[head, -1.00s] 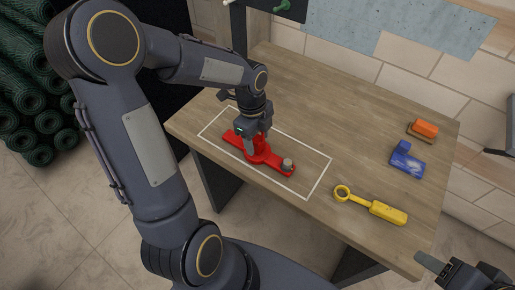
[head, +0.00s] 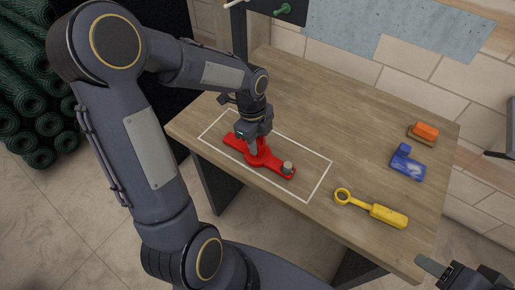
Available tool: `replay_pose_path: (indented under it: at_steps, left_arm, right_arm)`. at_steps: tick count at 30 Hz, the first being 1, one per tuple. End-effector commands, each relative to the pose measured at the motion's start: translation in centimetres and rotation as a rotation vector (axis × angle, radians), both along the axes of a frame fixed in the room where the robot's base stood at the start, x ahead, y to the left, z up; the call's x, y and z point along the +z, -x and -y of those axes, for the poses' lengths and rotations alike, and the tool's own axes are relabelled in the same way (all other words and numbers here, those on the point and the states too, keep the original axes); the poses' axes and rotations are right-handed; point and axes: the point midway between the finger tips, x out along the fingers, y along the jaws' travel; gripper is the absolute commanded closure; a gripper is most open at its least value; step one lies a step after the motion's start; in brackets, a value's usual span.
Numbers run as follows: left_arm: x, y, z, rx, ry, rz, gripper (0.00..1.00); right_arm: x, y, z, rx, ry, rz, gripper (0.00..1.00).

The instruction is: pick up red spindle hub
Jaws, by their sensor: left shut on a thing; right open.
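The red spindle hub (head: 271,164) lies flat on the wooden table inside a white rectangular outline. It is a long red bar with a raised middle and a grey metal knob near its right end. My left gripper (head: 253,148) points down over its middle and is shut on the raised part. The fingers hide some of that middle. The hub appears to rest on the tabletop. My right gripper (head: 440,268) is at the lower right corner, partly cut off by the frame, open and away from the table's objects.
A yellow ring-ended tool (head: 372,208), a blue tool (head: 406,162) and an orange-and-brown brush-like block (head: 424,131) lie on the right of the table (head: 310,100). The table's back middle is clear. Green rolls (head: 30,120) are stacked on the floor at left.

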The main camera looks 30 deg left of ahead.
Motion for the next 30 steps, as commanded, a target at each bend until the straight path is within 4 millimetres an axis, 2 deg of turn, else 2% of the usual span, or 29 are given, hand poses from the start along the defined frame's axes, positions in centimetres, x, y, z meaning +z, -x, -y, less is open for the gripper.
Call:
replay_pose_path:
  at_steps: [7, 12, 14, 20, 24, 30]
  left_arm:
    - [1.0, -0.1, 0.0, 0.000, -0.001, 0.004, 1.00]
    - [3.6, -0.1, 0.0, 0.000, 0.000, 0.008, 1.00]
    - [4.6, 1.1, 0.0, 0.001, -0.001, 0.008, 1.00]
    - [9.4, 5.1, 0.3, 0.001, -0.001, 0.011, 1.00]
    - [10.7, 8.8, 0.5, 0.000, -0.001, 0.007, 1.00]
    - [12.3, 12.3, 0.8, 0.000, 0.000, 0.005, 1.00]
  right_arm:
    - [0.0, 0.0, 0.0, 0.000, 0.000, 0.000, 0.50]
    - [0.1, 0.0, 0.0, 0.000, 0.000, 0.000, 0.50]
    - [-0.1, 0.0, 0.0, 0.000, 0.000, 0.000, 0.50]
    - [-0.4, 0.0, 0.0, 0.000, 0.000, 0.000, 0.50]
    - [-1.0, 0.0, 0.0, 0.000, 0.000, 0.000, 0.50]
    - [-1.2, 0.0, 0.0, 0.000, 0.000, 0.000, 0.50]
